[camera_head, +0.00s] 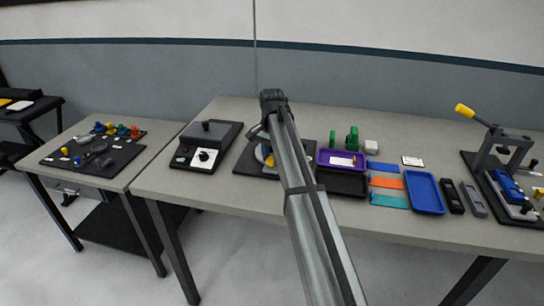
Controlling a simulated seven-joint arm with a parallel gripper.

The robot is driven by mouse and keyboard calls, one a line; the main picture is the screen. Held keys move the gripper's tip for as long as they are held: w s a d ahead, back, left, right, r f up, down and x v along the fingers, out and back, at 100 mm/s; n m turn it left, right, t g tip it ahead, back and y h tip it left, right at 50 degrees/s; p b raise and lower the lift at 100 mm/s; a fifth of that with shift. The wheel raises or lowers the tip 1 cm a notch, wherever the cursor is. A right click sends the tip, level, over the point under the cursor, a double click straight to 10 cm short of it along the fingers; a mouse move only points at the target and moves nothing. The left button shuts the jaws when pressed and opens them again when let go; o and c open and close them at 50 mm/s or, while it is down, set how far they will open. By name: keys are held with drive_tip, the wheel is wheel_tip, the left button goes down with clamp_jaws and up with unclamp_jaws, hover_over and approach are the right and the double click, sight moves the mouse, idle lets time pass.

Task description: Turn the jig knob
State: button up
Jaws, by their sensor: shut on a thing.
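A black jig board (243,168) lies near the middle of the table, with a round blue, yellow and grey fixture (263,154) on it. My arm crosses in front and hides the right part of this board. My gripper (262,138) is small and dark here, beyond the bend of my arm and low over the fixture. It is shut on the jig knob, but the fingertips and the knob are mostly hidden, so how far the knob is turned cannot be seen.
Left of the board is a black box (211,134) with a knob on a white plate. To the right are a purple tray (342,168), a blue tray (425,192), coloured sheets and a yellow-handled press (490,125). A side table (70,130) holds coloured knobs.

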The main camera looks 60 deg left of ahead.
sight(272, 159)
drive_tip(key=shift+n, duration=2.2)
drive_tip(key=o, duration=1.1)
drive_tip(key=shift+c, duration=0.2)
drive_tip(key=shift+r, duration=0.1)
wheel_tip(272, 159, up, 14)
drive_tip(key=shift+f, duration=0.2)
